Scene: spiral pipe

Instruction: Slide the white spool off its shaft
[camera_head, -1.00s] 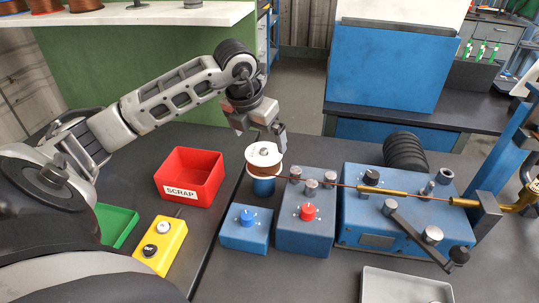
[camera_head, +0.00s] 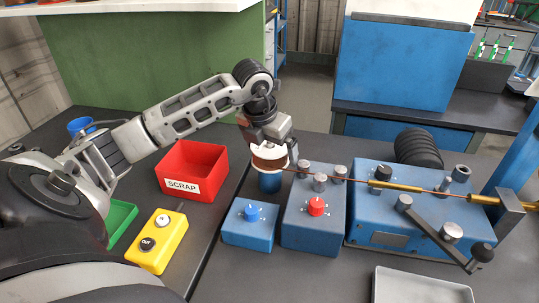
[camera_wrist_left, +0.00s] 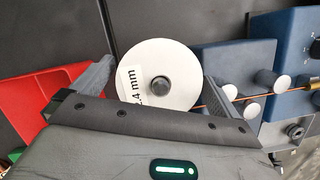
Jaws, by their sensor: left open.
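The white spool (camera_head: 268,155), wound with copper-coloured wire, sits on its shaft above a blue round base (camera_head: 270,183). My right gripper is not in view.
A red SCRAP bin (camera_head: 192,170) stands left of the spool. Copper wire (camera_head: 350,184) runs right from the spool.

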